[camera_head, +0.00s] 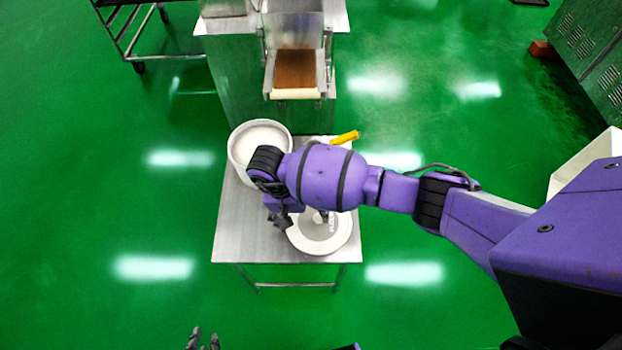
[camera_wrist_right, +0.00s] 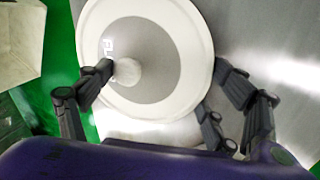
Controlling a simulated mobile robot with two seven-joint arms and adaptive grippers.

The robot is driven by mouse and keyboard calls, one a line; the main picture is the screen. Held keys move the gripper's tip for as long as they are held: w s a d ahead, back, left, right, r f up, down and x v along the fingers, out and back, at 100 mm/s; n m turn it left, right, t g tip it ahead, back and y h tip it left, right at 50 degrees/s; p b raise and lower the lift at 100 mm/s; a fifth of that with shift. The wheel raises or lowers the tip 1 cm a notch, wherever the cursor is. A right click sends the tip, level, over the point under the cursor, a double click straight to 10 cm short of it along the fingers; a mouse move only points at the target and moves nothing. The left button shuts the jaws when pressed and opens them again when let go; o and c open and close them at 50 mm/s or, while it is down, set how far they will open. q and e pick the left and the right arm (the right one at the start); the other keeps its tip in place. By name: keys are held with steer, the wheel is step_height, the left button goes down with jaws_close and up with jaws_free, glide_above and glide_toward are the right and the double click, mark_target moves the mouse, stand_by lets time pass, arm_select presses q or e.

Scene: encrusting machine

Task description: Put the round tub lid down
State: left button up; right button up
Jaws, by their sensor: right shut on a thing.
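The round tub lid (camera_head: 338,243) is a white disc with a grey middle, over the front right of the steel table. My right gripper (camera_head: 283,217) is at its left side and partly covers it. In the right wrist view the lid (camera_wrist_right: 180,50) shows its knob and some lettering. The right gripper (camera_wrist_right: 163,82) is shut on the lid, one finger by the knob and the others near the rim. I cannot tell whether the lid touches the table. The open white tub (camera_head: 235,160) stands behind, partly hidden by my arm. My left gripper (camera_head: 203,341) shows only fingertips at the bottom edge.
The steel table (camera_head: 232,235) has bare room at its front left. A yellow-handled object (camera_head: 345,137) lies at its back right. The machine (camera_head: 230,85) stands behind the table, and a rack (camera_head: 125,45) at the back left. Green floor surrounds the table.

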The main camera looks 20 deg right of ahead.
steer(key=shift+w+f+b, duration=0.1)
steer(key=shift+f+b, duration=0.2)
steer(key=shift+f, duration=0.15)
steer(key=o, duration=1.1)
arm_select(q)
steer(key=shift+s+a+f, duration=0.1)
steer(key=shift+s+f, duration=0.45)
steer(key=shift+s, duration=0.1)
steer(key=shift+w, duration=0.1)
arm_select(e)
steer(key=shift+r, duration=0.1)
steer(key=shift+a+r, duration=0.1)
steer(key=shift+r, duration=0.2)
steer(key=shift+w+r+p, duration=0.1)
steer(key=shift+r+p, duration=0.45)
arm_select(q)
steer(key=shift+r, duration=0.45)
arm_select(e)
steer(key=v, duration=1.1)
steer(key=shift+a+r, duration=0.1)
steer(key=shift+r, duration=0.1)
